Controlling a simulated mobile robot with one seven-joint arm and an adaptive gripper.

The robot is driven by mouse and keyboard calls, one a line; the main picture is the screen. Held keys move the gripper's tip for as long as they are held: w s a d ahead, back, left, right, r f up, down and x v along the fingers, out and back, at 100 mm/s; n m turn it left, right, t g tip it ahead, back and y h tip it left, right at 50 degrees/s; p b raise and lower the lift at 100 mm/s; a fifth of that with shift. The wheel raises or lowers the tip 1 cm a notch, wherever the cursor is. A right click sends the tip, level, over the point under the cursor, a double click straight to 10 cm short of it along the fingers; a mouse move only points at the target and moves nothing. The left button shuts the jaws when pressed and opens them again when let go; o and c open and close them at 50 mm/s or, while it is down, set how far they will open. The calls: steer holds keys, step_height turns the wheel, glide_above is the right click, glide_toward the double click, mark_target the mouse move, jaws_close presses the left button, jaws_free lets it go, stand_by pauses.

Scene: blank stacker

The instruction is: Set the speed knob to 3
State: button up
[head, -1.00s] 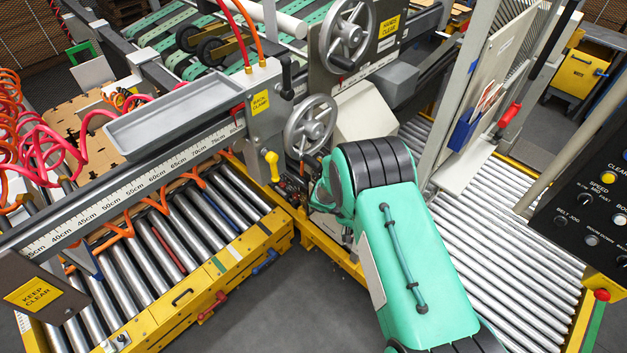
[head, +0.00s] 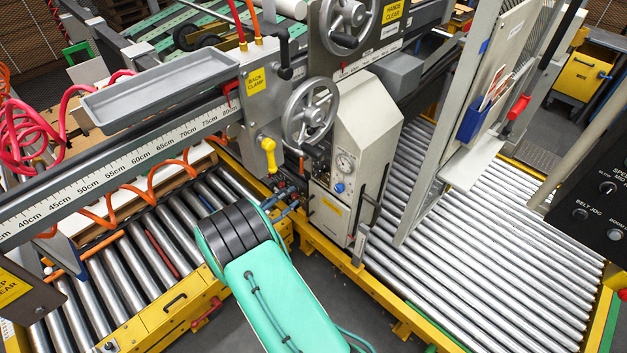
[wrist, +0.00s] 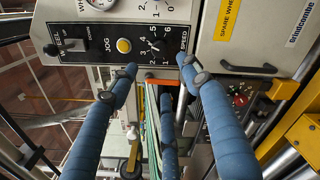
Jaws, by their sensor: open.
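The numbered speed dial (wrist: 153,43) is on a black panel at the top of the wrist view, seen turned, with "SPEED" lettered on its right side. Its small size keeps me from reading the pointer's setting. My gripper (wrist: 158,73) has blue fingers spread apart and empty, just below the dial in the picture; I see no contact with the knob. In the head view my gripper (head: 284,200) is low in front of the machine, left of the grey gauge cabinet (head: 350,150). Another knob marked speed (head: 607,188) is on the black panel at the right edge.
A yellow jog button (wrist: 124,45) is beside the dial. An orange-red bar (wrist: 160,82) shows between the fingers. A handwheel (head: 311,112) and yellow-handled lever (head: 268,152) stand above my gripper. Roller beds (head: 480,250) lie on both sides; grey floor is at the front.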

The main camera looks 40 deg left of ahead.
mark_target(315, 176)
steer(key=shift+w, duration=0.2)
steer(key=w+b, duration=0.1)
steer(key=w, duration=1.2)
steer(key=shift+w+b, duration=0.25)
steer(key=shift+b, duration=0.05)
steer(key=c, duration=1.1)
